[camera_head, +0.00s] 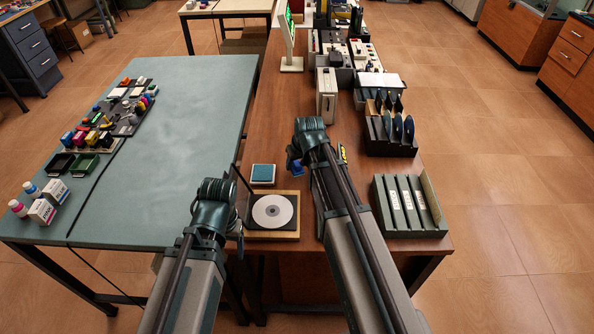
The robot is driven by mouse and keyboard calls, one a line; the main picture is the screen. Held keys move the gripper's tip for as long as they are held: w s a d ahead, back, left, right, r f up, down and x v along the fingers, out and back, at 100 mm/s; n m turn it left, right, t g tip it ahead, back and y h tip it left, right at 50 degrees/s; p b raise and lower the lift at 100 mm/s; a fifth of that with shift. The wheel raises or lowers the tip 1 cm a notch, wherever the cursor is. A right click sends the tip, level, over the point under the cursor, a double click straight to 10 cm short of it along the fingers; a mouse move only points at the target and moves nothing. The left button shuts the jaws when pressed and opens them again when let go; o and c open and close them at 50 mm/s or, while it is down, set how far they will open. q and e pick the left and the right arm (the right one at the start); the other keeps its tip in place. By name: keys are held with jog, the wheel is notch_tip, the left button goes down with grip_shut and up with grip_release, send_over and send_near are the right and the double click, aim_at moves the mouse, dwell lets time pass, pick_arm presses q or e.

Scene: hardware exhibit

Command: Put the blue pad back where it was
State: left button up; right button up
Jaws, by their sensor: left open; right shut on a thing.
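A small dark blue thing (297,169), seemingly the blue pad, shows at the left side of my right gripper (299,158). My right gripper is shut on it above the brown table, and my own arm hides part of it. A flat blue-teal square with a pale edge (263,173) lies on the table just left of it. My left gripper (212,200) is open near the right edge of the grey-green table. Its fingers are mostly hidden by its own wrist.
A wooden-based player with a white disc (272,211) sits between my arms. A binder rack (410,206) and a dark rack of discs (389,133) stand on the right. Bottles and small coloured items line the left of the green table (190,110), whose middle is clear.

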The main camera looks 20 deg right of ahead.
aim_at(296, 171)
pick_arm(q)
jog(key=shift+a+f+b, duration=0.15)
jog(key=shift+f+b, duration=0.25)
jog(key=shift+f, duration=0.3)
jog(key=shift+a+f+b, duration=0.1)
jog(key=shift+f+b, duration=0.25)
jog(key=shift+f, duration=0.35)
pick_arm(e)
jog(key=shift+s+a+f, duration=0.1)
jog(key=shift+s+f, duration=0.05)
jog(key=shift+f, duration=1.25)
jog(key=shift+f, duration=0.2)
pick_arm(q)
jog(key=shift+f, duration=0.15)
pick_arm(e)
jog(key=o, duration=1.2)
jog(key=shift+r, duration=0.2)
